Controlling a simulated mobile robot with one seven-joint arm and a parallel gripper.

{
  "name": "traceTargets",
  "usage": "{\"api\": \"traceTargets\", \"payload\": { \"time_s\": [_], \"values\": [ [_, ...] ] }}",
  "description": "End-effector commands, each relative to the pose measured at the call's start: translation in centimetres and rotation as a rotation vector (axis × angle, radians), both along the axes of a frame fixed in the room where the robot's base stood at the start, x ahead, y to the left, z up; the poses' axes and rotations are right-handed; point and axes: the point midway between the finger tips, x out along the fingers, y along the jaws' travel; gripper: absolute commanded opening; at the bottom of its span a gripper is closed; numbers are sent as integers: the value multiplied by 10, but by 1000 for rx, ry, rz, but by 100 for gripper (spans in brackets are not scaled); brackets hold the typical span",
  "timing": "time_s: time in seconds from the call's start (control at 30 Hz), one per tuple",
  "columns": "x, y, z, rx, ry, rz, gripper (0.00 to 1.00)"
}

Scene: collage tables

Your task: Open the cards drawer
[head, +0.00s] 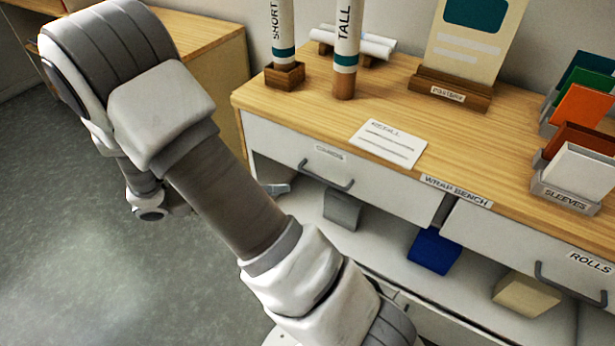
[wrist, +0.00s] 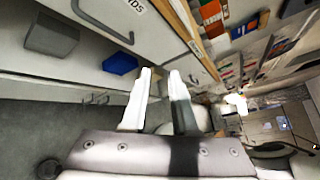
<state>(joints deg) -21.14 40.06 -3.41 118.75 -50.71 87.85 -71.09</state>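The cards drawer (head: 385,188) is the white front under the left part of the wooden bench top, with a faint label and a dark grey bar handle (head: 325,180). It looks shut, its front close under the bench edge. In the wrist view the drawer handle (wrist: 103,22) is at the top left, with part of the label beside it. My gripper (wrist: 160,72) is open, with nothing between its two fingers. The fingertips are apart from the handle, which is above and to their left in the wrist view. In the head view my arm hides most of the gripper.
An open shelf below the drawers holds a grey box (head: 342,210), a blue box (head: 434,250) and a beige box (head: 526,293). The rolls drawer (head: 500,240) is to the right. Tubes, a refill card (head: 388,143) and sleeves stand or lie on top. Floor is clear at left.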

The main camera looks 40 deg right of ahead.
Motion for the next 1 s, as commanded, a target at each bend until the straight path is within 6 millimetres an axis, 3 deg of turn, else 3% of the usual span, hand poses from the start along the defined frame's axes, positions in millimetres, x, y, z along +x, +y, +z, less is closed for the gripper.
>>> {"api": "traceTargets", "payload": {
  "time_s": [0.03, 0.1, 0.3, 0.4, 0.67, 1.0],
  "values": [
    [6, 1, -32, -43, 99, 53, 27],
    [14, 3, -57, -97, 222, 117, 27],
    [32, 10, -111, -231, 500, 253, 27],
    [37, 12, -126, -273, 582, 288, 27],
    [40, 2, -132, -306, 640, 310, 27],
    [39, -66, -122, -302, 637, 307, 27]
  ]
}}
